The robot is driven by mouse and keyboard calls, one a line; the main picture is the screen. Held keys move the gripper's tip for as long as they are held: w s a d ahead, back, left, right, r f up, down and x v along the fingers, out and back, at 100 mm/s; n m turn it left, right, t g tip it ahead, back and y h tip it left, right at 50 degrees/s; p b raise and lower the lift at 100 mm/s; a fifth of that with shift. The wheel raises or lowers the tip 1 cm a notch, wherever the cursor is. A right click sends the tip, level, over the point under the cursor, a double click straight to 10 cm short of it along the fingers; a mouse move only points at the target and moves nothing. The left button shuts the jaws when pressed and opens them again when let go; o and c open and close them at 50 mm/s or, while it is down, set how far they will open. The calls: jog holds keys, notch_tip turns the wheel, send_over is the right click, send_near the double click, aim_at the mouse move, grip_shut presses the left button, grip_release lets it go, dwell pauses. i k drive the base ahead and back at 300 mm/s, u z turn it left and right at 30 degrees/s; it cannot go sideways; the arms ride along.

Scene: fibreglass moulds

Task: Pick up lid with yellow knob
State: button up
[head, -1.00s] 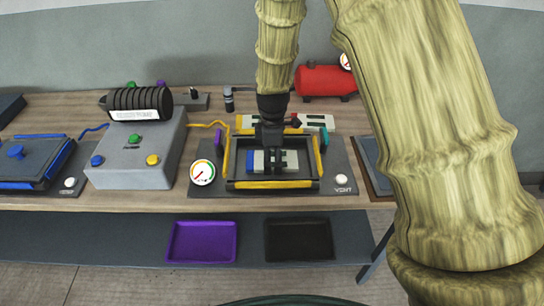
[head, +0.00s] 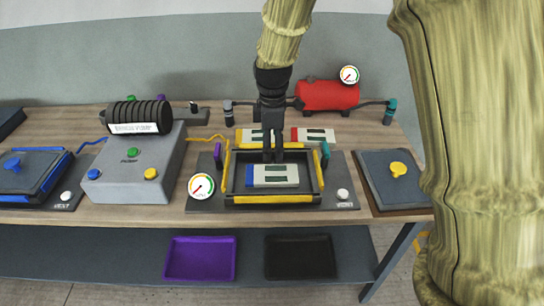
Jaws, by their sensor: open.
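The lid with the yellow knob (head: 372,181) is a dark grey-blue square plate lying flat on a brown board at the right end of the bench. Its yellow knob (head: 398,169) stands up near its middle. My arm covers a little of the area at its right. My gripper (head: 273,158) is open above the black and yellow mould frame (head: 276,200), well to the left of the lid. A white block with a blue end (head: 274,177) lies inside the frame, below and apart from the fingers as far as I can tell.
A grey pump box (head: 130,172) and a blue-knobbed lid (head: 22,170) stand at left. A red tank (head: 328,96) with a gauge is behind. A white button (head: 342,194) and teal clamp (head: 325,152) lie between gripper and lid. Purple (head: 200,258) and black (head: 300,258) trays sit below.

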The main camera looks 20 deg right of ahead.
aim_at(392, 176)
jog(key=z, duration=1.5)
